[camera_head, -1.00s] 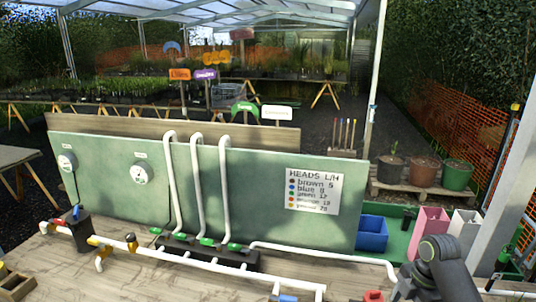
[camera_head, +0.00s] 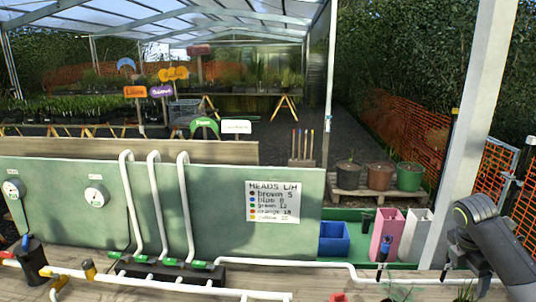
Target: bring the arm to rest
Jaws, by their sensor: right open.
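My right arm comes in at the lower right corner, dark grey with a rounded joint at its top. My right gripper (camera_head: 464,262) hangs below that joint, near the front right of the bench, partly hidden by the arm. It is open, and I see nothing held in it. My left arm and left gripper are not in view.
A green board (camera_head: 222,225) with white pipes and a "HEADS L/H" sign (camera_head: 272,202) stands on the bench. Right of it are a blue bin (camera_head: 334,239), a pink bin (camera_head: 387,233) and a white bin (camera_head: 415,236). A white pipe (camera_head: 300,264) runs along the bench. A pale post (camera_head: 470,130) rises behind my arm.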

